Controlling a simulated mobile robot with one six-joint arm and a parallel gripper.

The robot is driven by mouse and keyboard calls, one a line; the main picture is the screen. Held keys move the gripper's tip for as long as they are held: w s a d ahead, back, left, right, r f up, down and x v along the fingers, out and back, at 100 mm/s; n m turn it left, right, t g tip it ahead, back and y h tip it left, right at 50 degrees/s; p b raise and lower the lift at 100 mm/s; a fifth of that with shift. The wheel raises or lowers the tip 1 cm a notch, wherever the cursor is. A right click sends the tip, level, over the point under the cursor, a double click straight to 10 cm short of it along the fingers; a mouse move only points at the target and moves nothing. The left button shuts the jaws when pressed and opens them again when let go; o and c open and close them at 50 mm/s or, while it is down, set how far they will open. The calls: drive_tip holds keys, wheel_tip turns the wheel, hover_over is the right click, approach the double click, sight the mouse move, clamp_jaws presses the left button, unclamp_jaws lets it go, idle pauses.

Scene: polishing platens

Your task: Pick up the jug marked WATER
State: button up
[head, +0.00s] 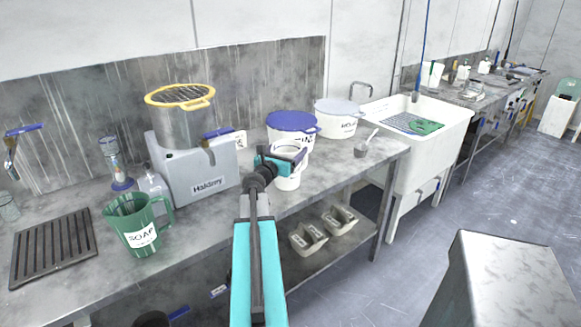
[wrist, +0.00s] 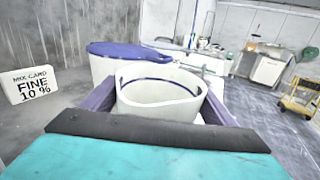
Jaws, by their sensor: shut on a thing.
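A white jug (head: 288,183) is in my gripper (head: 280,163) near the front edge of the steel bench. In the wrist view, my gripper (wrist: 158,104) has its purple fingers on either side of the white jug (wrist: 158,92), whose open top shows a blue line inside. No marking on this jug is readable, so the pictures do not show whether it says WATER. Whether its base touches the bench is unclear. A green jug (head: 138,225) marked SOAP stands at the left on the bench.
A blue-lidded tub (head: 291,122) stands close behind the held jug, with a white-lidded tub (head: 338,120) to its right. A grey machine (head: 200,172) is to the left. A mix card (wrist: 31,86) reads FINE 10 %. A white sink (head: 450,118) is at right.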

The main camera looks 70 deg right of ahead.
drive_tip(key=shift+c, duration=0.9)
drive_tip(key=shift+r, duration=0.15)
